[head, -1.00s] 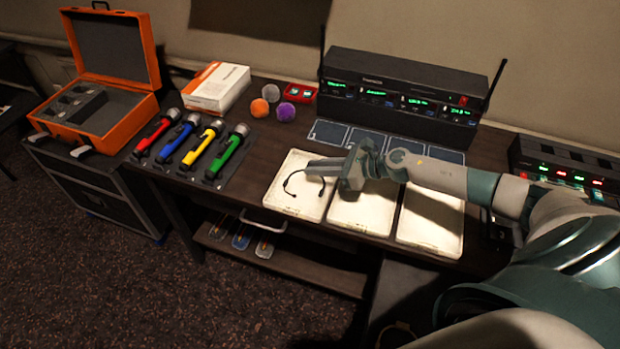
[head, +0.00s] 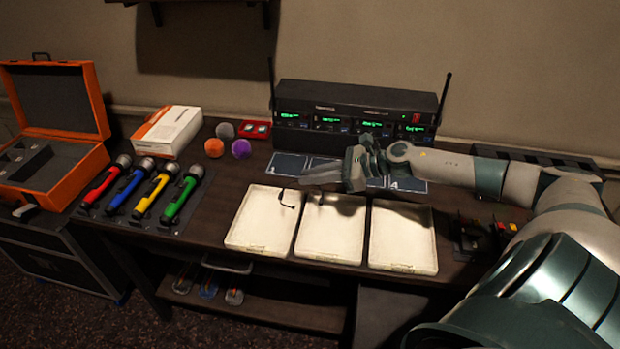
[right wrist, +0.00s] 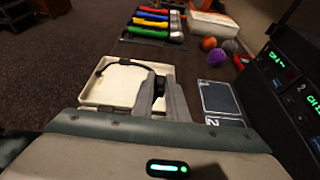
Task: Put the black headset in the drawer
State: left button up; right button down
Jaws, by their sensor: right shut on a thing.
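The black headset (head: 288,204) is a thin dark band that hangs from the fingertips of my right gripper (head: 307,180), above the left and middle trays. In the right wrist view the headset (right wrist: 122,64) curves out from the shut fingers (right wrist: 157,88) over a pale tray. The drawer's handle (head: 228,266) shows at the desk's front edge, below the left tray. The drawer looks shut, and its inside cannot be seen. My left gripper is out of view.
Three pale trays (head: 403,240) line the desk's front. A receiver rack (head: 355,113) with two upright antennas stands behind them. Several torches (head: 183,192), a white box (head: 167,130), foam balls (head: 242,149) and an open orange case (head: 53,170) are to the left. A low shelf (head: 275,309) lies beneath.

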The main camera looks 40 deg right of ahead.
jog(key=s+a+r+n, duration=0.1)
jog(key=s+a+r, duration=0.1)
jog(key=a, duration=0.5)
jog(key=s+a+r+g+y, duration=0.1)
jog(key=s+a+r, duration=0.2)
jog(key=a, duration=0.5)
jog(key=s+a+r+n+g, duration=0.1)
jog(key=s+a+r, duration=0.2)
jog(key=s+a, duration=0.2)
jog(key=a, duration=0.3)
jog(key=shift+r+n+y, duration=0.2)
jog(key=shift+n+y, duration=0.1)
jog(key=shift+y, duration=0.1)
jog(key=shift+s, duration=0.15)
